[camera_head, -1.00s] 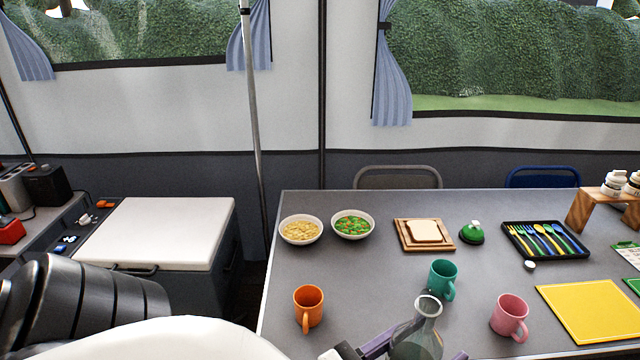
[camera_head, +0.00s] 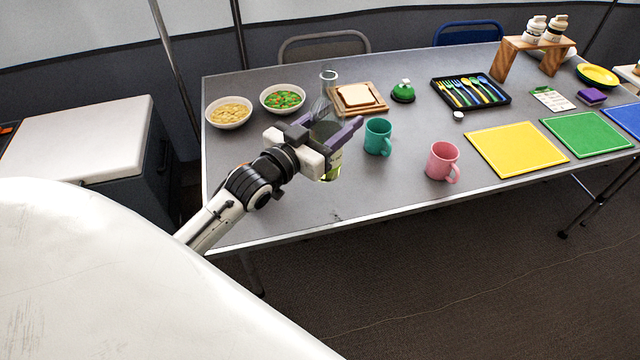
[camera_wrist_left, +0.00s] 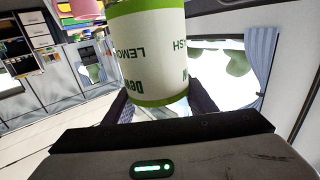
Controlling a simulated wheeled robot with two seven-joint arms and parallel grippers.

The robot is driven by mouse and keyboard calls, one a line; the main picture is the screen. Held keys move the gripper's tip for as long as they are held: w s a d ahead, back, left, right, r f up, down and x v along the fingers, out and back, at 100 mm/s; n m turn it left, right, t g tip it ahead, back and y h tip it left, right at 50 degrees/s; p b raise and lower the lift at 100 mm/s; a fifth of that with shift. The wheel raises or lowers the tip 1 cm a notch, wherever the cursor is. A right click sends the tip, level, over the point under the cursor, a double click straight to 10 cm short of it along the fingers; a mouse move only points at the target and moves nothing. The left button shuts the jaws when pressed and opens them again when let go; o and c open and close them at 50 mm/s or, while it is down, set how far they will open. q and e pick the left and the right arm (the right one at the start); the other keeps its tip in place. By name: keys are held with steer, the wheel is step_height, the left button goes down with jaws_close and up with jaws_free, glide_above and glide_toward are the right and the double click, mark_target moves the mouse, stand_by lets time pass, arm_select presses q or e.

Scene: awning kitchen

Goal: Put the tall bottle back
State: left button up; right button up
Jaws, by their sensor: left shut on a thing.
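A greenish bottom part of the bottle shows below the gripper. In the left wrist view, the bottle's white label with green bands (camera_wrist_left: 150,52) fills the space between the fingers. I cannot tell for sure whether its base touches the table. My right gripper is not in view.
The grey table (camera_head: 290,205) is bare at its front left. A teal mug (camera_head: 378,137) stands close right of the gripper, a pink mug (camera_head: 443,161) farther right. Behind are two bowls (camera_head: 229,112), a bread board (camera_head: 360,98) and a cutlery tray (camera_head: 471,91). A wooden rack (camera_head: 538,58) holds two jars.

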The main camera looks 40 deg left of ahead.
arm_select(q)
steer(key=w+a+r, duration=0.1)
steer(key=w+a, duration=0.2)
steer(key=a, duration=0.1)
step_height(320, 180, down, 9)
steer(key=b, duration=0.1)
steer(key=shift+d+y, duration=0.15)
steer(key=shift+y, duration=0.15)
steer(key=shift+f, duration=0.2)
steer(key=o, duration=1.2)
steer(key=shift+f, duration=0.1)
